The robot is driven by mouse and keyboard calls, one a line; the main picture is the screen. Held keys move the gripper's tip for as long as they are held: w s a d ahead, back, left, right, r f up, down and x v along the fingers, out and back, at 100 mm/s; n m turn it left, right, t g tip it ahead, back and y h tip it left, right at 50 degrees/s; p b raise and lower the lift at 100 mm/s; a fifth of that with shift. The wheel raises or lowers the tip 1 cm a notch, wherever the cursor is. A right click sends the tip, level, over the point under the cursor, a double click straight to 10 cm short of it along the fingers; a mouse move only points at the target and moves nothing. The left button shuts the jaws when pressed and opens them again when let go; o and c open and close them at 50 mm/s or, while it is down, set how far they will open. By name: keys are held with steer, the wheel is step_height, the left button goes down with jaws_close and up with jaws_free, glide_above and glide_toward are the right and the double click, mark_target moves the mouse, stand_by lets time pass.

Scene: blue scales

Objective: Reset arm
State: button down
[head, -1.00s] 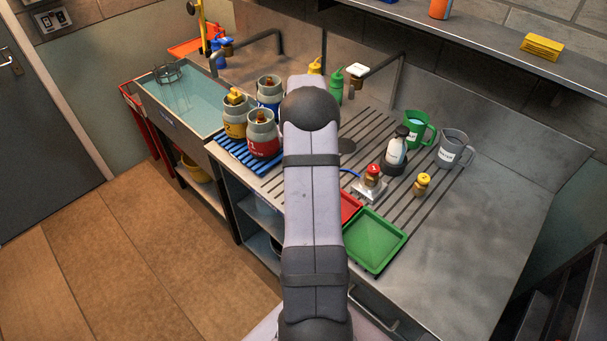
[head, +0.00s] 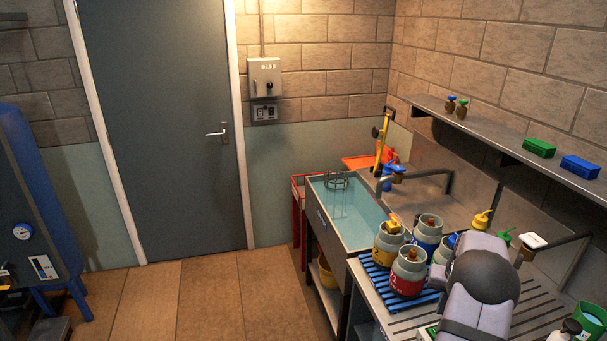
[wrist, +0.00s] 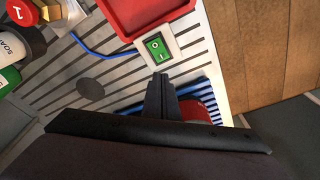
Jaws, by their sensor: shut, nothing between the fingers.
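My gripper (wrist: 161,82) shows in the wrist view as two dark fingers held together, with nothing between them. They point at the slotted steel counter (wrist: 206,50), just below a green rocker switch (wrist: 157,44) in the picture. I cannot tell how high they are above the counter. In the head view my arm rises at the lower right, in front of the counter, and the gripper itself is hidden.
Gas cylinders, including a red one (head: 408,272), stand on a blue rack (head: 378,282) left of my arm. A water-filled sink (head: 350,215) lies beyond. A red tray (wrist: 150,14) borders the switch. Open floor (head: 205,295) lies at left.

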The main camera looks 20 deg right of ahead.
steer(key=s+a+f, duration=0.2)
steer(key=s, duration=0.1)
steer(key=s+a+f+g+y, duration=0.1)
steer(key=s+a+f, duration=0.1)
steer(key=s+a, duration=0.1)
steer(key=s+a+f+m+g, duration=0.1)
steer(key=s+a+f, duration=0.2)
steer(key=shift+a+y, duration=0.15)
steer(key=shift+y, duration=0.25)
steer(key=s+a+r+n+g, duration=0.15)
steer(key=s+a, duration=0.25)
steer(key=a, duration=0.4)
steer(key=s+a+r+n, duration=0.1)
steer(key=s+a+r, duration=0.2)
steer(key=s+a, duration=0.3)
steer(key=s+a+r+n+g, duration=0.1)
steer(key=s+a+r+n, duration=0.15)
steer(key=a, duration=0.65)
steer(key=w+a+r+n+t+b, duration=0.1)
steer(key=w+a+r+n+t, duration=0.2)
steer(key=a, duration=0.4)
steer(key=shift+w+r+h+b, duration=0.2)
steer(key=shift+r+h+b, duration=0.15)
steer(key=shift+r, duration=0.3)
steer(key=shift+w+d, duration=0.1)
